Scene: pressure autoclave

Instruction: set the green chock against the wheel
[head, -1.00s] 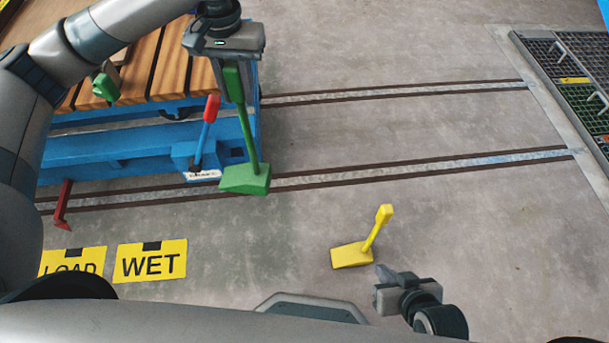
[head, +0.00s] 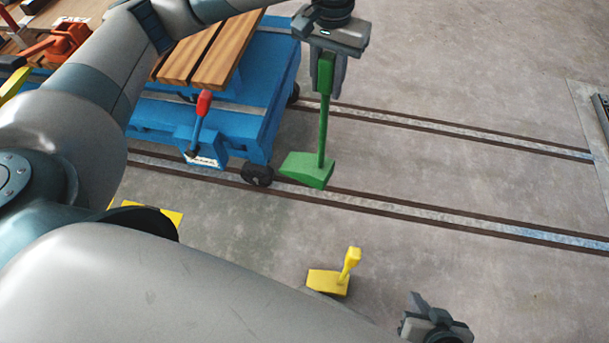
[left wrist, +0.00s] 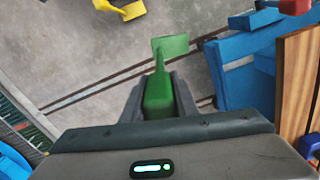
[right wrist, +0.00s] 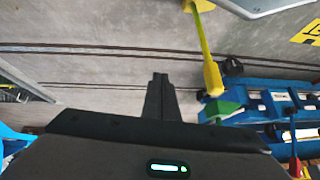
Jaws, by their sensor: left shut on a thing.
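The green chock (head: 308,170) hangs from its upright handle in my left gripper (head: 326,88), which is shut on the handle. The black wheel (head: 257,174) sits under the near right corner of the blue cart (head: 230,125). The chock's block is right of the wheel in the head view, with a gap between them. It looks raised above the floor; its exact height is unclear. The left wrist view shows the chock (left wrist: 171,44) beyond the fingers, beside the cart. My right gripper (head: 425,318) is low at the right; its fingers look closed and empty in the right wrist view (right wrist: 160,88).
A yellow chock (head: 328,281) with an upright handle stands on the floor between my left arm and right gripper. A red-topped lever (head: 203,103) rises from the cart's near side. Two floor rails (head: 420,208) run right from the cart; the floor there is clear.

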